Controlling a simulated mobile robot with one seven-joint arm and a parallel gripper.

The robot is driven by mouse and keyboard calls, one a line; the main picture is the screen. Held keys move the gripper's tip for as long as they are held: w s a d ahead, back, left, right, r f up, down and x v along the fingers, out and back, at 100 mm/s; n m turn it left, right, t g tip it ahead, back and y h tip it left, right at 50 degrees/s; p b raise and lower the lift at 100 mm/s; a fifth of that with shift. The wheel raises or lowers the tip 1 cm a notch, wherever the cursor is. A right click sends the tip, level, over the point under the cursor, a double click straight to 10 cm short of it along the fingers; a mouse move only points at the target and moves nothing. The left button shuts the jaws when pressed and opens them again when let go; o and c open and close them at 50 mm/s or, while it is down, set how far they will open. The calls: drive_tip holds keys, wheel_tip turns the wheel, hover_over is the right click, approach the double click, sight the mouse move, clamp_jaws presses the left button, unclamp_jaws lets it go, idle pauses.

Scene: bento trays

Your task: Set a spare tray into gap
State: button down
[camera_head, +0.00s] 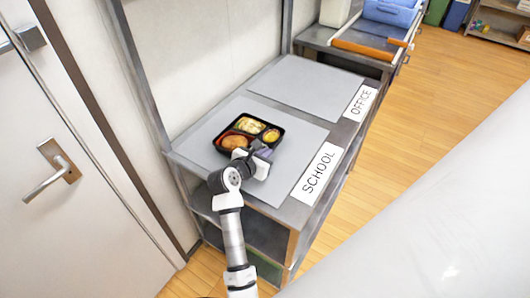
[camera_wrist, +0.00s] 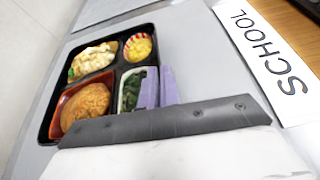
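A black bento tray (camera_head: 235,148) with several food compartments is over the front part of the grey SCHOOL mat (camera_head: 298,132). The same tray (camera_wrist: 62,88) fills the left of the wrist view, with a fried patty, a pale salad, a yellow item and dark greens. My gripper (camera_head: 262,151) is at the tray's near right side. In the wrist view its purple fingers (camera_wrist: 159,88) are close together at the tray's right wall, one on each side, shut on that wall. Whether the tray touches the mat is hard to tell.
The OFFICE mat (camera_head: 302,82) behind is bare. White labels SCHOOL (camera_head: 317,173) and OFFICE (camera_head: 360,102) lie along the shelf's right edge. A metal post (camera_head: 140,68) stands at the left. Another rack with blue bins (camera_head: 390,12) is behind.

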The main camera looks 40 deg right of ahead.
idle(0.3)
drive_tip(key=c, duration=2.1)
unclamp_jaws()
drive_tip(key=shift+f, duration=0.2)
drive_tip(key=o, duration=0.5)
drive_tip(key=shift+c, duration=0.2)
drive_tip(key=shift+r, duration=0.2)
drive_tip(key=b+v, duration=0.2)
drive_tip(key=v, duration=1)
drive_tip(key=shift+r, duration=0.1)
